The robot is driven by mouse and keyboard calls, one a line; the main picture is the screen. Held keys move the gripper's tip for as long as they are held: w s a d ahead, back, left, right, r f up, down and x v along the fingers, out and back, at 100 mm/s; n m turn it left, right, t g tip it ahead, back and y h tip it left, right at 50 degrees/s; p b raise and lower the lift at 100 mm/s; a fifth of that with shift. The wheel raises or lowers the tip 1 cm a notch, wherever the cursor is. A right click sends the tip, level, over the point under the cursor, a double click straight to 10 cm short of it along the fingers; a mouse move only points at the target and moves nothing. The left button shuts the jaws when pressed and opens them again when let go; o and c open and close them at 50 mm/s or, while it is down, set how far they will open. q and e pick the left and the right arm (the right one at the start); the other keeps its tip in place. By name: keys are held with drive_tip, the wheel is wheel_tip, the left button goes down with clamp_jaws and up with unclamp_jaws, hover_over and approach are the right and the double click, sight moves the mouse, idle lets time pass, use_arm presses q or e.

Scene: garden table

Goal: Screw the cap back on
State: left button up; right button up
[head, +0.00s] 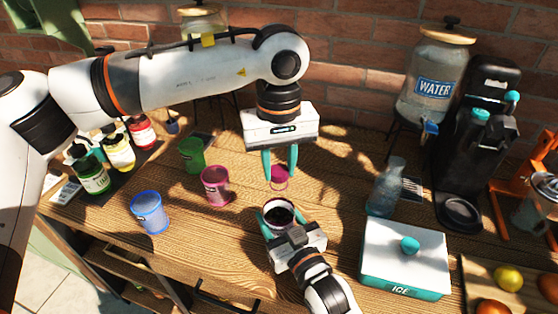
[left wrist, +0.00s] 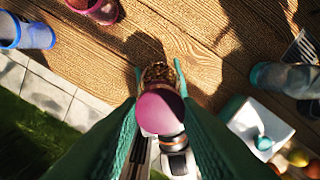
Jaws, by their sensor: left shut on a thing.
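A round magenta cap (head: 279,179) is between the teal fingertips of my left gripper (head: 280,168), which is shut on it. In the left wrist view the cap (left wrist: 160,110) fills the space between the fingers (left wrist: 160,108). An open jar (head: 278,205) with dark contents stands on the table below, apart from the cap. In the left wrist view the cap partly hides the jar (left wrist: 158,73). My right gripper (head: 281,218) comes from the front, its teal fingers on both sides of the jar, apparently shut on it. Its contact is partly hidden.
Pink (head: 215,184), green (head: 191,154) and blue (head: 150,211) cups stand to the left. A glass bottle (head: 385,187) and an ICE box (head: 404,260) stand to the right. A water dispenser (head: 432,85) and coffee machine (head: 482,140) are at the back right.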

use_arm(q)
drive_tip(key=shift+f, duration=0.6)
use_arm(e)
clamp_jaws()
use_arm(q)
drive_tip(key=m, duration=0.4)
drive_tip(key=shift+m, duration=0.3)
drive_tip(key=m, duration=0.4)
drive_tip(key=shift+m, duration=0.3)
drive_tip(key=m, duration=0.7)
drive_tip(key=shift+w, duration=0.1)
drive_tip(key=o, duration=0.9)
drive_tip(key=shift+r, duration=0.1)
